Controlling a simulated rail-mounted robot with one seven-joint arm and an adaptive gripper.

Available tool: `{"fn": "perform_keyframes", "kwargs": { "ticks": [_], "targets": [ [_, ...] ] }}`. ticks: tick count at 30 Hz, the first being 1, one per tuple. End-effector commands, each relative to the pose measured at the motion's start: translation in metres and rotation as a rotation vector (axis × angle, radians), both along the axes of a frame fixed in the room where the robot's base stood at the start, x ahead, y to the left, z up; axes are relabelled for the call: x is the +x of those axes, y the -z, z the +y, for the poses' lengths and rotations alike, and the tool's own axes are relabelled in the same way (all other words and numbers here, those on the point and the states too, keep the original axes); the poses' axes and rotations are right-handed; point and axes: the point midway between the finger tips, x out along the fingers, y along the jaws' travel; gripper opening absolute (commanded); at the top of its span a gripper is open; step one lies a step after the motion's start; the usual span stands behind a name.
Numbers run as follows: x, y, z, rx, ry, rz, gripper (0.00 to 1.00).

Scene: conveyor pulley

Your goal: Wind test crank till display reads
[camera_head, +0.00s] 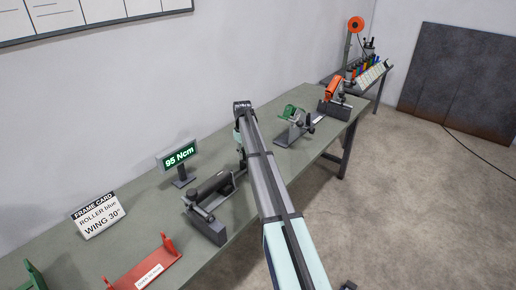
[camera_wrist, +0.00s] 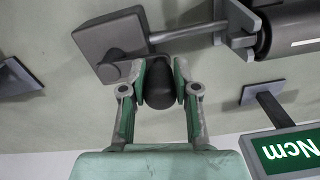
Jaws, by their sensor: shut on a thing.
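The display (camera_head: 179,156) stands on the bench and reads "95 Ncm" in green. In the wrist view its panel (camera_wrist: 288,150) appears upside down at lower right, showing only "Ncm". The test crank has a dark block-shaped arm (camera_wrist: 108,42) joined to a grey shaft (camera_wrist: 188,36), with a dark rounded knob (camera_wrist: 159,88). My gripper (camera_wrist: 160,75) is shut on the knob, one green-lined finger on each side. The shaft leads to a bracket (camera_wrist: 240,24) and a dark roller (camera_wrist: 288,36). In the head view my arm hides the gripper and most of the crank.
The test stand with roller (camera_head: 212,186) sits beside my arm. A frame card (camera_head: 98,215) reading "ROLLER blue, WING 30°" stands at left. A red frame (camera_head: 146,268) lies at the front. Green (camera_head: 294,120) and orange (camera_head: 335,90) fixtures stand farther along the bench.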

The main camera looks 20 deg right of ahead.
Motion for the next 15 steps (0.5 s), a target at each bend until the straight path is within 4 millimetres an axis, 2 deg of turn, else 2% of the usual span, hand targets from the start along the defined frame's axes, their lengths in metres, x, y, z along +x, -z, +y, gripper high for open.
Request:
{"fn": "perform_keyframes", "kwargs": {
  "ticks": [5, 6, 7, 15],
  "targets": [
    [-0.0010, -0.0001, 0.0001, 0.000, 0.000, 0.003, 0.13],
    [-0.0010, -0.0001, 0.0001, 0.000, 0.000, 0.003, 0.44],
    [-0.0009, -0.0001, 0.0001, 0.000, 0.000, 0.002, 0.55],
    [-0.0001, -0.0001, -0.0001, 0.000, 0.000, 0.001, 0.55]
  ]
}}
